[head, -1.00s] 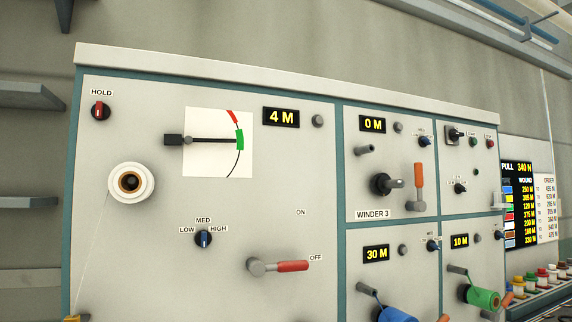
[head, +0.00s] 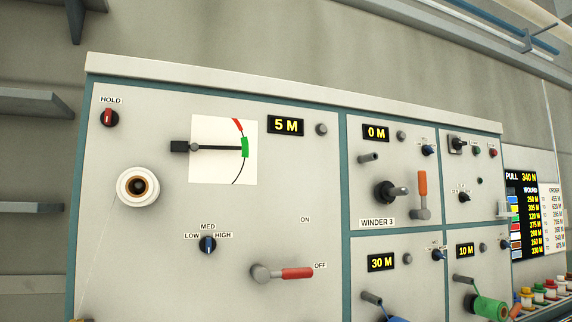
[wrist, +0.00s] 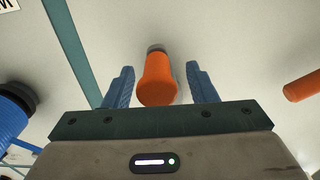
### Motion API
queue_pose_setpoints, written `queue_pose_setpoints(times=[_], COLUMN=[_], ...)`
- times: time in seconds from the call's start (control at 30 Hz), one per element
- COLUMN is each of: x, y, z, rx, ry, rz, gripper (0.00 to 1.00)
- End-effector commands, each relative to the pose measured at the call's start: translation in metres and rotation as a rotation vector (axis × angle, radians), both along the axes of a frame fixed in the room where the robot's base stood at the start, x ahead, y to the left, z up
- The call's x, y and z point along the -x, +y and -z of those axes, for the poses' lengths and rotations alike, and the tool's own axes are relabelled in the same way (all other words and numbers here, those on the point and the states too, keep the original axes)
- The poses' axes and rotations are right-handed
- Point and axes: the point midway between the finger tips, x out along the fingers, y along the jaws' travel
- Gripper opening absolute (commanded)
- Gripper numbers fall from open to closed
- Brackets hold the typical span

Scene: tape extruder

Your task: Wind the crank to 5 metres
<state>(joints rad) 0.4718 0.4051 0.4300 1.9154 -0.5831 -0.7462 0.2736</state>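In the head view the large left panel's display (head: 285,125) reads 5 M. The gauge needle (head: 215,148) points into the green band. My gripper (wrist: 164,88) shows only in the wrist view. Its two blue fingers are open on either side of an orange knob (wrist: 157,80), with a gap to each finger. The knob sits on a dark stub on the pale panel; the crank arm behind it is hidden. My gripper is out of the head view.
A blue spool (wrist: 18,112) lies left of my gripper, and another orange handle (wrist: 303,87) lies to its right. In the head view the WINDER 3 display (head: 376,133) reads 0 M. The red lever (head: 290,273) points towards OFF.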

Motion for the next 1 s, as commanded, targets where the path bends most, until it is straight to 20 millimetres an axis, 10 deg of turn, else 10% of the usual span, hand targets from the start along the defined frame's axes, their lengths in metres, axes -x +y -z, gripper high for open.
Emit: queue_pose_setpoints(times=[1.0], x=[0.042], y=[-0.014], z=[0.004], rx=[0.001], ry=[0.008], rz=[0.001], gripper=[0.52])
